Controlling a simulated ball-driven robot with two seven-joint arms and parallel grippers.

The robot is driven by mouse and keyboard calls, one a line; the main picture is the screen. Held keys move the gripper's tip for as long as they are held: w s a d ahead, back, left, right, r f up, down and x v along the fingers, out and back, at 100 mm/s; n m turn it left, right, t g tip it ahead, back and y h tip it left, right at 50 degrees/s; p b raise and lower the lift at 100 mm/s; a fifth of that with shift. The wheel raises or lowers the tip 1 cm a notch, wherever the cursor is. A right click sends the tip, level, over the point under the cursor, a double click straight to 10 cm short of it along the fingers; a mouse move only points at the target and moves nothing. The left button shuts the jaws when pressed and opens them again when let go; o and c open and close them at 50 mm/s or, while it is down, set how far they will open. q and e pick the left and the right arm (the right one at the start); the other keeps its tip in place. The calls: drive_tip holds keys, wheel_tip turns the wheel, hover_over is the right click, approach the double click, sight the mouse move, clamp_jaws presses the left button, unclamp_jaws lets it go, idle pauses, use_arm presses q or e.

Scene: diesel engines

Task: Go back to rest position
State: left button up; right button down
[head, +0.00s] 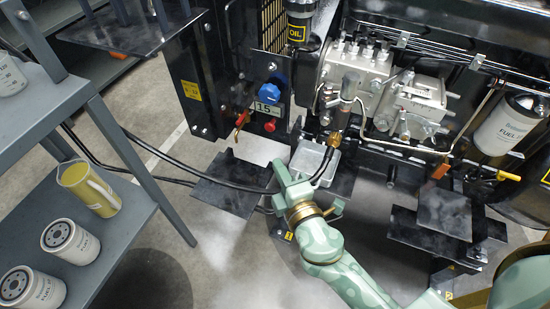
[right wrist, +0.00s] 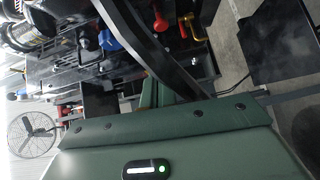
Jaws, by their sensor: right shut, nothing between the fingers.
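My right arm comes in from the lower right in the head view. My right gripper (head: 283,176) is shut and empty, in front of the engine beside a small grey metal tray (head: 312,158) and a black hose (head: 240,188). I cannot tell whether it touches the hose. My left gripper does not show in the head view. The right wrist view shows a green panel (right wrist: 180,145) with a lit green light close to the camera, and the fingertips are not clear there.
The diesel engine (head: 350,80) fills the back, with a blue knob (head: 273,90) and a white fuel filter (head: 508,125). Black plates (head: 445,210) jut out at the front. A fan (right wrist: 32,135) stands farther off.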

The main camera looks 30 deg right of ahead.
drive_tip(key=shift+s, duration=0.1)
idle(0.5)
